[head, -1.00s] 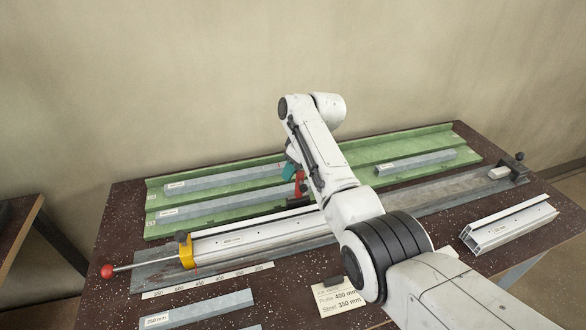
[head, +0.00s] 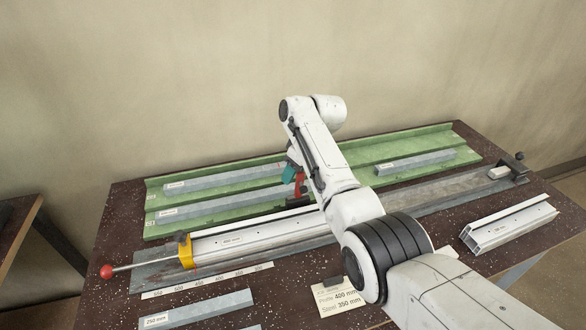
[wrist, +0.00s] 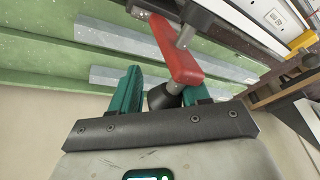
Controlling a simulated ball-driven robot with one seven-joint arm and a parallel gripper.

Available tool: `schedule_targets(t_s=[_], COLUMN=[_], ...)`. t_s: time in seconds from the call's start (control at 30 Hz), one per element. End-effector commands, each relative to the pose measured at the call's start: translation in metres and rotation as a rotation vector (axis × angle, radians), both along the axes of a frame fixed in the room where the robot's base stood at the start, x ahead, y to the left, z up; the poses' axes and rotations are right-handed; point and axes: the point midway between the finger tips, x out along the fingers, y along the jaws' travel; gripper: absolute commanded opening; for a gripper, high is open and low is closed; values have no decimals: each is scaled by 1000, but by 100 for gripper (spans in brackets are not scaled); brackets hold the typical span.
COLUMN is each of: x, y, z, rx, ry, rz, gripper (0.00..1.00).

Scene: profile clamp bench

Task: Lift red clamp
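The red clamp (wrist: 172,45) shows in the wrist view as a red bar with a grey metal cylinder at its far end. A metal spindle with a black knob (wrist: 160,98) is at its near end. My gripper (wrist: 160,88) has teal fingers that stand apart, one on each side of the knob. A gap shows between the left finger and the knob; the red bar partly hides the right finger. In the head view, the clamp (head: 299,184) is small, beside a teal finger (head: 289,174) and partly behind my arm, above the aluminium profile's far edge.
A green tray (head: 350,160) with grey bars lies behind. The aluminium profile (head: 240,239) has a yellow stop (head: 186,252) and red-knobbed rod at left. Another profile (head: 509,224) lies at right. A grey bar (head: 196,310) and a paper card (head: 335,300) lie in front.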

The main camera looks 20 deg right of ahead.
Motion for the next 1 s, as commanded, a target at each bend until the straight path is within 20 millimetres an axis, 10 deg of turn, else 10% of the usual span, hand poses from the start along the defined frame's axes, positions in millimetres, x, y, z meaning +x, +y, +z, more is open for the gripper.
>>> schedule_targets(t_s=[0.47,1.0], x=[0,-21], y=[-1,-26], z=[6,86], rx=[0,-1], ry=[-5,-4], rz=[1,-1], gripper=[55,55])
